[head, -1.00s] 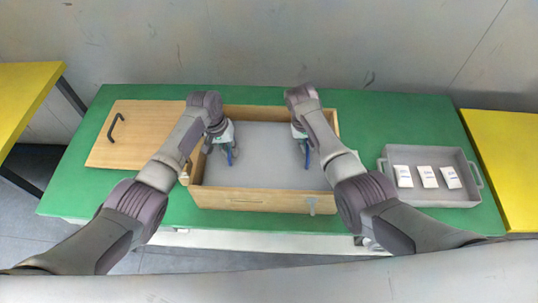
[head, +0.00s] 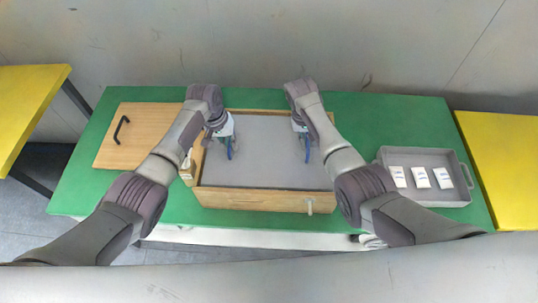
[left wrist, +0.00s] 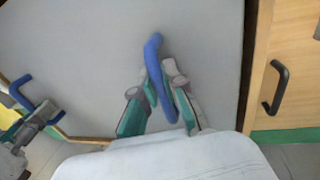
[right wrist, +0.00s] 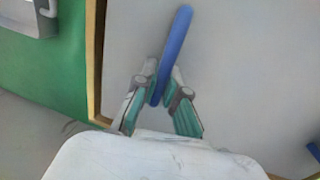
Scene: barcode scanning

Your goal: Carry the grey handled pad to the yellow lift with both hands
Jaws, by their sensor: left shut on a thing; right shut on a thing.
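The grey pad (head: 266,155) lies flat within the outline of an open wooden box (head: 250,200) and reaches close to its rim. My left gripper (head: 229,148) is shut on the pad's left blue handle, seen close in the left wrist view (left wrist: 158,75). My right gripper (head: 305,146) is shut on the right blue handle, seen close in the right wrist view (right wrist: 175,45). Two yellow-topped surfaces show, one at the left (head: 30,105) and one at the right (head: 500,165). I cannot tell which is the lift.
A wooden panel (head: 150,140) with a black handle lies left of the box. A grey tray (head: 425,199) with three white packets stands at the right. Both lie on the green table (head: 400,125). The grey wall is close behind.

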